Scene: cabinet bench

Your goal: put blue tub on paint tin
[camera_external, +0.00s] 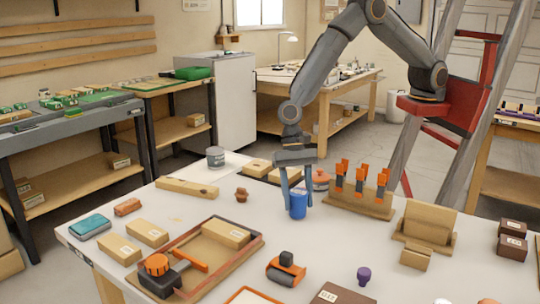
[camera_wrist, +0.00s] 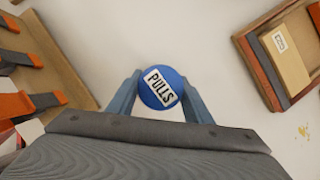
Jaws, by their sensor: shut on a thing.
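The blue tub (camera_external: 298,205) is a small round container in the middle of the white table in the external view. I cannot tell whether the tub touches the table. The paint tin (camera_external: 215,157) looks like the grey can standing at the table's back left edge. It is not seen in the wrist view.
A wooden rack of orange-handled tools (camera_external: 360,204) stands close to the right of my gripper. A reddish round tin (camera_external: 320,180) is just behind it. A small brown pot (camera_external: 242,194) and wooden blocks (camera_external: 187,187) lie to the left. An orange-and-black tool (camera_external: 286,270) lies in front.

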